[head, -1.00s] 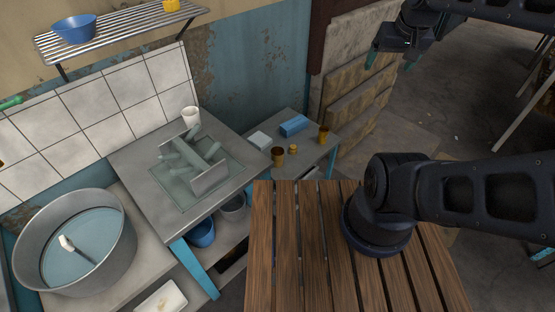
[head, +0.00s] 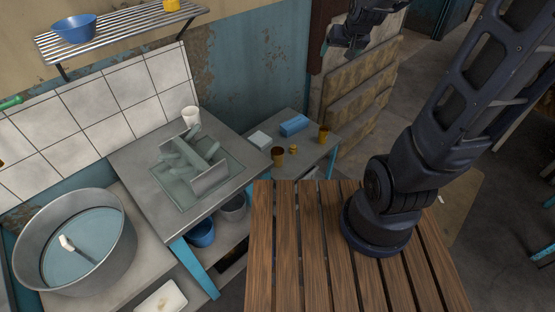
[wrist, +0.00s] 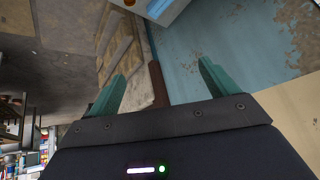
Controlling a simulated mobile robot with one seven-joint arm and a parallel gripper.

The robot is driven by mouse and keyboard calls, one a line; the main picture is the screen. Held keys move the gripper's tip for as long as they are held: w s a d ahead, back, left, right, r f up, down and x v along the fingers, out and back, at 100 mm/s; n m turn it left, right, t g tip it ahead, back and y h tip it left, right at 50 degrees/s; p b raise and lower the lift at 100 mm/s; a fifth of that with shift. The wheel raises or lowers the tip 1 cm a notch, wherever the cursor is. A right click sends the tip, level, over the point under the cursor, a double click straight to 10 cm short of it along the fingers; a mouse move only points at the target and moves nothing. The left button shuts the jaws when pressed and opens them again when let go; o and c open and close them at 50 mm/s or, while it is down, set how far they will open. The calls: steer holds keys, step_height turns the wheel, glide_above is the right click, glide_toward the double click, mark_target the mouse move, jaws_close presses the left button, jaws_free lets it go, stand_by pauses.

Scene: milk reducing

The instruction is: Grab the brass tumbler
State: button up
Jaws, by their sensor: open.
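Two brass-coloured cups stand upright on the low grey side table (head: 306,158): a darker one (head: 278,155) at the left front and a brighter one (head: 323,134) at the right. A smaller brass-coloured piece (head: 293,149) sits between them. I cannot tell for sure which is the brass tumbler. My gripper (wrist: 162,70) is open and empty, its teal fingers wide apart. In the head view it hangs high, above and beyond the side table, apart from the cups. In the wrist view an orange-brown bit (wrist: 102,2) shows at the top edge, too cut off to identify.
A blue box (head: 294,125) and a pale block (head: 259,139) share the side table. A sink counter (head: 150,180) with a white cup (head: 190,116) stands to its left. A slatted wooden table (head: 290,250) is in front. A blue wall is behind.

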steer(key=w+a+f+t, duration=0.1)
steer(key=w+a+f, duration=0.4)
steer(key=w+f, duration=0.15)
steer(key=t, duration=0.4)
glide_above(276, 148)
steer(key=w+d, duration=0.1)
steer(key=d, duration=0.1)
step_height(276, 148, down, 35)
steer(key=s+f+n+t+y, duration=0.1)
steer(key=s+f, duration=0.3)
steer(key=f, duration=0.3)
steer(key=s+f+n+t, duration=0.1)
steer(key=s+f+t, duration=0.1)
steer(key=s+f, duration=0.35)
steer(key=shift+f+x, duration=0.1)
steer(key=shift+x, duration=1.45)
steer(key=shift+f+x, duration=0.15)
steer(key=shift+x, duration=1.4)
steer(key=shift+s+a, duration=0.15)
steer(key=c, duration=1.4)
steer(key=shift+r, duration=0.15)
step_height(276, 148, up, 20)
steer(key=shift+f, duration=0.1)
